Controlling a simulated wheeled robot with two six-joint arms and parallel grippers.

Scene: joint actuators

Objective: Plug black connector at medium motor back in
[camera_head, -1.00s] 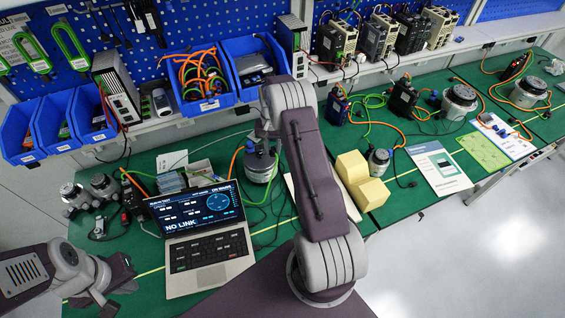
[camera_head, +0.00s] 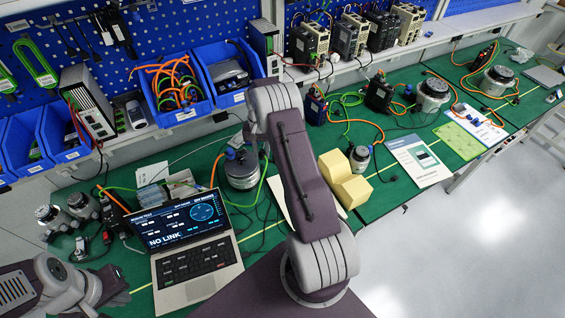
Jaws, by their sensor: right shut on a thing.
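The medium motor seems to be the grey round motor (camera_head: 242,170) behind the laptop, with an orange and a green cable beside it. The laptop (camera_head: 200,262) is open and its screen reads "NO LINK". My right gripper (camera_head: 250,137) is at the far end of my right arm, just above and behind that motor. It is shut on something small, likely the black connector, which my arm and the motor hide. Whether it touches the motor's socket cannot be told. My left gripper (camera_head: 108,292) is low at the bottom left, its dark fingers apart and empty, left of the laptop.
Yellow blocks (camera_head: 345,182) and a small motor (camera_head: 361,158) stand right of my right arm. Small actuators (camera_head: 82,204) stand at the left. Blue bins (camera_head: 180,113) and a shelf of drives line the back. Cables lie across the green mat.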

